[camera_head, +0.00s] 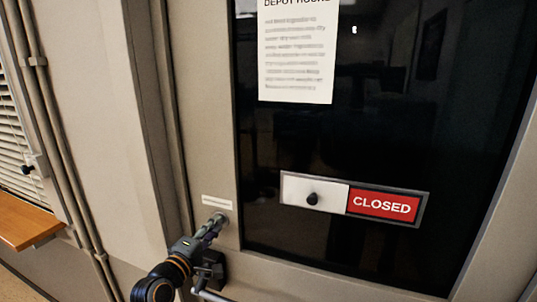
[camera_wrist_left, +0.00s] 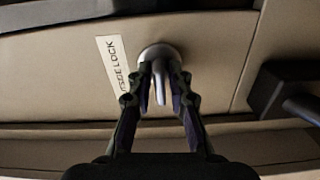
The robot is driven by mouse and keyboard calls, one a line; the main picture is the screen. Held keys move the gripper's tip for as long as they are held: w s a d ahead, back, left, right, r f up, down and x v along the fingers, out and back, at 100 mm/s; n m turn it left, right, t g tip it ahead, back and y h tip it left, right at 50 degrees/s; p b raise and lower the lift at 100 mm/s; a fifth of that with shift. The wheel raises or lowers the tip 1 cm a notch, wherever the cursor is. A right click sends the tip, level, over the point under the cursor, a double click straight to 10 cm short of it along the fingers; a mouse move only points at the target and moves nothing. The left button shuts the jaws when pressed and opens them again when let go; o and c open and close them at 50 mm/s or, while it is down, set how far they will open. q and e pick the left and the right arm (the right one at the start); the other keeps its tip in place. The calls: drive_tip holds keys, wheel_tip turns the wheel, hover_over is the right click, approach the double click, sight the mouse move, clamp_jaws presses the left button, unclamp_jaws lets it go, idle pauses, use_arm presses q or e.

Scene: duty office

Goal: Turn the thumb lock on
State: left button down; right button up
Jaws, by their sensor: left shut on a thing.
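My right gripper is not in view.
A dark glass pane (camera_head: 385,130) carries a notice (camera_head: 297,50) and a sliding sign (camera_head: 385,206) reading "CLOSED" with a black knob (camera_head: 312,198). A dark handle (camera_wrist_left: 280,92) is close to the lock. A wooden ledge (camera_head: 25,222) and blinds are at the left.

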use_arm(q)
drive_tip(key=c, duration=1.4)
unclamp_jaws()
drive_tip(key=shift+c, duration=0.2)
drive_tip(key=p+v, duration=0.4)
drive_tip(key=v, duration=0.5)
